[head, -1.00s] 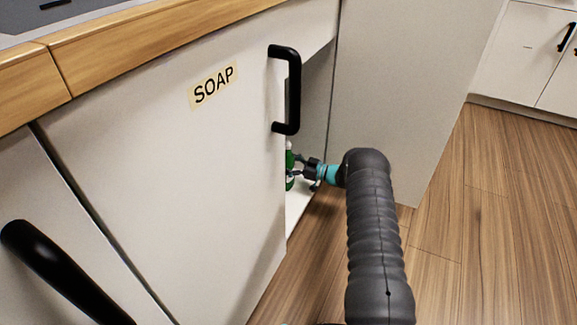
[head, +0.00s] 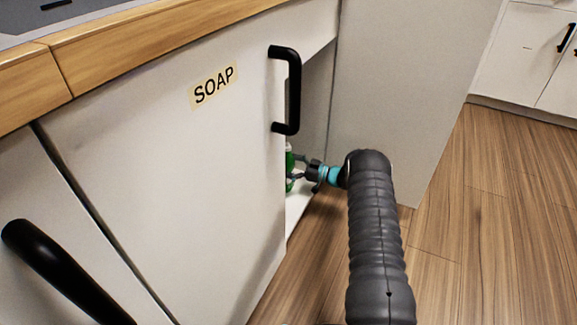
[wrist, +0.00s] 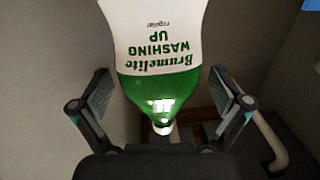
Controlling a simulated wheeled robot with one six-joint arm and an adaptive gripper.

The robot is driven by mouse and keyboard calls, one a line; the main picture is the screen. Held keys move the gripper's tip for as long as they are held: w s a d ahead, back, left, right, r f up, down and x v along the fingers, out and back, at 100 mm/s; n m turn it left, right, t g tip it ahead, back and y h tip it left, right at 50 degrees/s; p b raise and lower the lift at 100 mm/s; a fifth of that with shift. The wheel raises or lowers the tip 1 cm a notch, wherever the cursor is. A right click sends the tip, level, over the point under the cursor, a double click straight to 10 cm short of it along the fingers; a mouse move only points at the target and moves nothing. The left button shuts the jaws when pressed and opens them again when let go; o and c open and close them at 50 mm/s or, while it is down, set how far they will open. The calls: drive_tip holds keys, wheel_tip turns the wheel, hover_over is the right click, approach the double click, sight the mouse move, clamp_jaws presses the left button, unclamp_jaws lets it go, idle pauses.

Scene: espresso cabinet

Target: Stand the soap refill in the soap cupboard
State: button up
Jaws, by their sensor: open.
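The soap refill is a green bottle (wrist: 160,90) with a white label reading "Brumelite washing up". In the wrist view it lies between my two fingers, with a gap to each side. In the head view only a green sliver of it (head: 289,160) shows past the door edge. My gripper (wrist: 160,105) is open around the bottle; in the head view it reaches into the cupboard opening (head: 300,178). The soap cupboard has a white door (head: 170,170) labelled SOAP, standing ajar. Its white floor (head: 297,205) shows in part, and the door hides most of the inside.
The black door handle (head: 292,90) is just above my gripper. A white panel (head: 400,80) stands right of the opening. A wooden worktop (head: 130,50) runs above. Wooden floor (head: 480,230) is clear on the right.

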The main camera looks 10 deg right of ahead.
drive_tip(key=v, duration=1.1)
